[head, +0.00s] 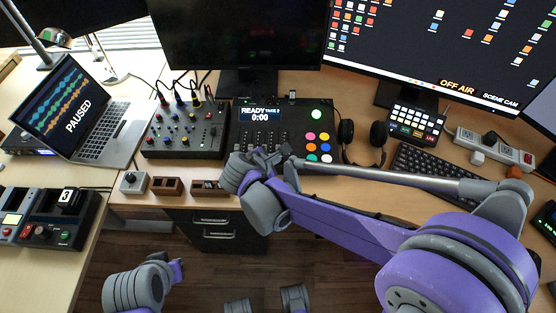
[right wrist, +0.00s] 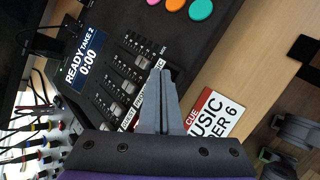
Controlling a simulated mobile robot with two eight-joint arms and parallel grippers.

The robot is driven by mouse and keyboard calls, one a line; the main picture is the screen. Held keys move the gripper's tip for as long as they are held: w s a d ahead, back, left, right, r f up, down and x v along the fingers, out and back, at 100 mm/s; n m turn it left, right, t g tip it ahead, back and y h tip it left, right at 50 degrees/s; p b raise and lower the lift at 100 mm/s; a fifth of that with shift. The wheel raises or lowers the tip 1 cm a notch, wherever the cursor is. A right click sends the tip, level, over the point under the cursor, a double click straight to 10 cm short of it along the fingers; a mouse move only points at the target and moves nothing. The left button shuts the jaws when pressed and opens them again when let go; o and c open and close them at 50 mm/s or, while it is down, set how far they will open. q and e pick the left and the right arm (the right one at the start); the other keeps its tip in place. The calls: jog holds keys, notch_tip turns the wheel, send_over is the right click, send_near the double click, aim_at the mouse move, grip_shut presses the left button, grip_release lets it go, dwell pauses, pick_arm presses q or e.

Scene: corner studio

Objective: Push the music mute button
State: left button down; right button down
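The black console (head: 285,112) stands at the middle of the desk, with a lit screen reading READY TAKE 2 0:00 (head: 259,115). In the right wrist view its row of faders (right wrist: 115,87) ends at small white labels (right wrist: 128,118), partly covered by my fingers. I cannot make out the music mute button; the fingers hide part of the label row. My right gripper (head: 262,158) is over the console's front edge. In the wrist view its fingertips (right wrist: 166,73) are together and empty, over the label row; contact cannot be told.
A card reading CUE, MUSIC and FADER 6 (right wrist: 213,116) is beside the console's front edge. Coloured round buttons (head: 318,146) are on the console's right. A knob mixer (head: 187,130) and a laptop (head: 75,110) stand left. Headphones (head: 364,141) lie right. Small boxes (head: 168,186) line the front edge.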

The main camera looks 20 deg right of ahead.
jog(key=shift+r, duration=0.4)
notch_tip(320, 180, up, 5)
jog(key=p, duration=0.4)
jog(key=shift+r, duration=0.1)
dwell(0.4)
dwell(0.7)
